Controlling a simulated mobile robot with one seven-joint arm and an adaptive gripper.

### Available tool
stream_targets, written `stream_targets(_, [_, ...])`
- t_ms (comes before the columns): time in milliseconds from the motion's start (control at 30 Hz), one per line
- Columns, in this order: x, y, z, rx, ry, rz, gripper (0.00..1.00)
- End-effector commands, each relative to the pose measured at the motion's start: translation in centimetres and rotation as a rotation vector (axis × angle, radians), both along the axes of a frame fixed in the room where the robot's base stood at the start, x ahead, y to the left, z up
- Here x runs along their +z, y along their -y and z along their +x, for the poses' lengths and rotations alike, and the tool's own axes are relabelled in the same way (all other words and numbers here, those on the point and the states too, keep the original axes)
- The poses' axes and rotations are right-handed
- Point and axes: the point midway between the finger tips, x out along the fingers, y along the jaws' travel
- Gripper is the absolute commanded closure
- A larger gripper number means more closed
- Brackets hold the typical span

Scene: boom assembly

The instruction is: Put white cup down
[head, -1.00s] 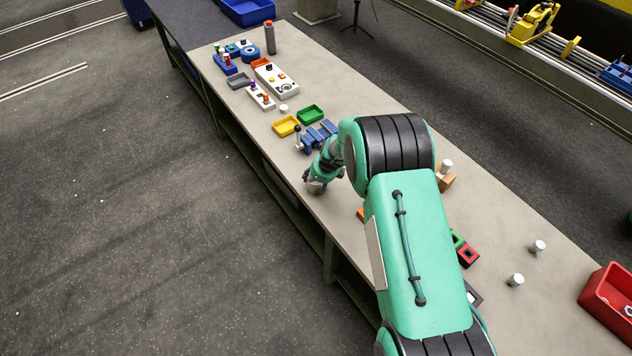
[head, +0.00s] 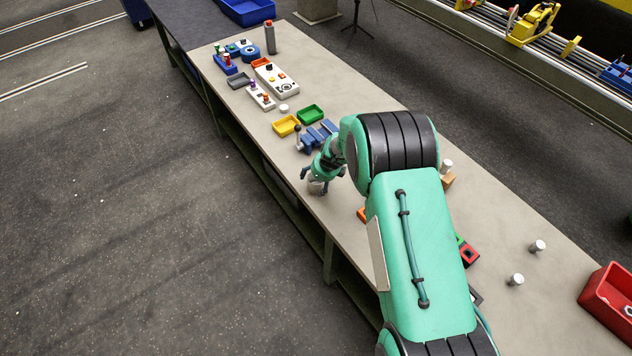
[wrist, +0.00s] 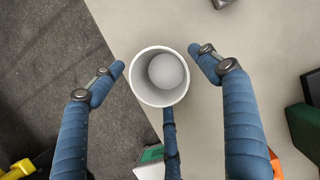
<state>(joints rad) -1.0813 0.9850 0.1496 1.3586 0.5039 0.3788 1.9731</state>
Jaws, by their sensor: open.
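The white cup (wrist: 136,75) stands between the fingers of my gripper (wrist: 156,62) in the wrist view. I look down into its open mouth, and its round inside bottom shows. It appears upright on the grey table near the edge. The fingers are spread to its left and right, with a gap on each side.
The long grey table (head: 370,95) has its edge close by the cup, with dark floor (wrist: 50,40) beyond. A blue vise (head: 318,136), a yellow tray (head: 286,126) and a green tray (head: 311,114) stand farther along. A red bin (head: 610,300) is at the right.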

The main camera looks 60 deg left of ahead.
Motion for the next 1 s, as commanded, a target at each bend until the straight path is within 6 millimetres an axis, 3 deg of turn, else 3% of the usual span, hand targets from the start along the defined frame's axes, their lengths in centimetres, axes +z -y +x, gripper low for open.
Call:
stream_targets(700, [8.4,3.2,0.2,0.0,0.0,0.0,0.24])
stream_targets(1000, [10.1,3.8,0.2,0.0,-0.001,0.0,0.24])
